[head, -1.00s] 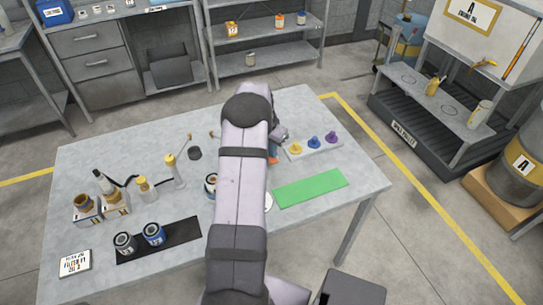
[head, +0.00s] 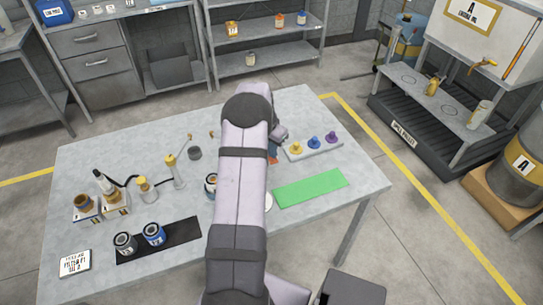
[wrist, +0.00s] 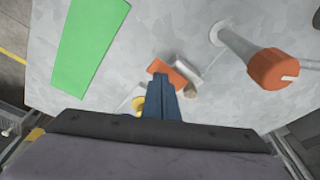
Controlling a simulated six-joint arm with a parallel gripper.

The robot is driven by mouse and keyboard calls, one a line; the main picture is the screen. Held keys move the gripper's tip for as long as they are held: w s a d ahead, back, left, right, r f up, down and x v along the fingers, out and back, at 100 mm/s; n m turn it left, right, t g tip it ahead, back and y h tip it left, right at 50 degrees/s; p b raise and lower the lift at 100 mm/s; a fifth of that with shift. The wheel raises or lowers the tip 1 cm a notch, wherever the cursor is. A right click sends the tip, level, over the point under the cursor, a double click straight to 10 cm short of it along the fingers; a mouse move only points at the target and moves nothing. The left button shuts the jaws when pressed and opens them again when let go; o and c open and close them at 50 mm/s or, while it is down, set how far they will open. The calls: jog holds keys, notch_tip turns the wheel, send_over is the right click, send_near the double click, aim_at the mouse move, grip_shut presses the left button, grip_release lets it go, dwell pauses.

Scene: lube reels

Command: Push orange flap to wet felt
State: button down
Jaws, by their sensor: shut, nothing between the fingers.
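In the wrist view a small orange flap (wrist: 168,71) shows just beyond the tips of my gripper (wrist: 161,78). The dark blue fingers are closed together and empty, and their tips overlap the flap's near edge in the picture; I cannot tell whether they touch it. A pale grey, rounded piece (wrist: 188,69) lies right beside the flap. I cannot clearly make out the wet felt. In the head view a bit of orange (head: 273,158) shows beside my arm, which hides the fingers and most of that spot.
A grey post with an orange cap (wrist: 275,68) stands to the right in the wrist view. A green mat (head: 310,188) lies on the grey table (head: 330,215). A pale block with yellow, blue and purple knobs (head: 318,150) sits behind it. Pump bottles and cans stand at left.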

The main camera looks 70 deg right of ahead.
jog(key=shift+f, duration=0.25)
jog(key=shift+f+b, duration=0.8)
jog(key=shift+f, duration=0.1)
jog(key=shift+r+p, duration=2.35)
jog(key=shift+r, duration=1.45)
